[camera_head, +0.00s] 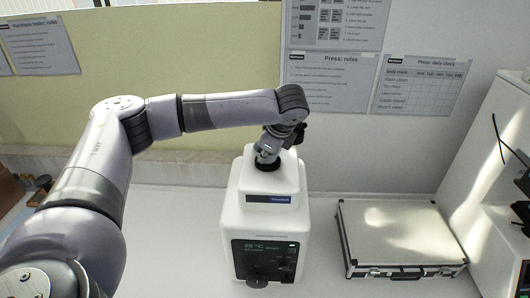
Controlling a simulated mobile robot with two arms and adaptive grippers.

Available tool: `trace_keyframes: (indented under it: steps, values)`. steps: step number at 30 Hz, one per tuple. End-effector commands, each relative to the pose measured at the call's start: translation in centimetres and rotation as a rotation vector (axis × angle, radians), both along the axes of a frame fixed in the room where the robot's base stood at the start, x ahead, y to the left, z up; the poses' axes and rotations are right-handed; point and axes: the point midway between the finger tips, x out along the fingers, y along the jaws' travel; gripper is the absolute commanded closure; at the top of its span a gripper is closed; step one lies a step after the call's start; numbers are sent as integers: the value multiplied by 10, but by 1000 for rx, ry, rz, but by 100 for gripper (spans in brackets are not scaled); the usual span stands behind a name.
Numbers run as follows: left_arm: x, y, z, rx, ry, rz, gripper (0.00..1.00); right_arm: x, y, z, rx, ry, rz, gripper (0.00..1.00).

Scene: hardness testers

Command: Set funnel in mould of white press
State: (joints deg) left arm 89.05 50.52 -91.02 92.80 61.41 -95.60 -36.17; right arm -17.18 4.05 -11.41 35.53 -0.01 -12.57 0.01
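The white press (262,215) stands on the bench in the middle of the view, with a dark front panel reading 25 °C and a blue label. My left arm comes in from the left and reaches over the top of the press. Its wrist end, with the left gripper (267,158), points down at the dark round area on the press top. The fingers are too small and covered to tell open from shut. I cannot make out the funnel, and the mould opening is hidden under the wrist. My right gripper is not in view.
A closed silver case (398,235) lies on the bench to the right of the press. A white machine (490,150) stands at the right edge. Paper sheets (330,82) hang on the back wall. Bare bench (175,240) shows left of the press.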

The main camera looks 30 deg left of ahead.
Motion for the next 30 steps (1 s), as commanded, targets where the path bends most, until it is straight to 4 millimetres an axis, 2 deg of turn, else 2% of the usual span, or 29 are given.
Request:
trace_keyframes:
  steps: [3,4,14,24,30]
  values:
    - [0,1,0,1,-1,2,100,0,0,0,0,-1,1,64]
    - [0,1,0,1,-1,2,85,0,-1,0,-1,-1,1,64]
    - [0,1,0,1,0,1,63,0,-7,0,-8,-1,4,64]
    - [0,-1,3,0,0,1,63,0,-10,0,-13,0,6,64]
    - [-6,-14,28,-2,-3,-2,63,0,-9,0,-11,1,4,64]
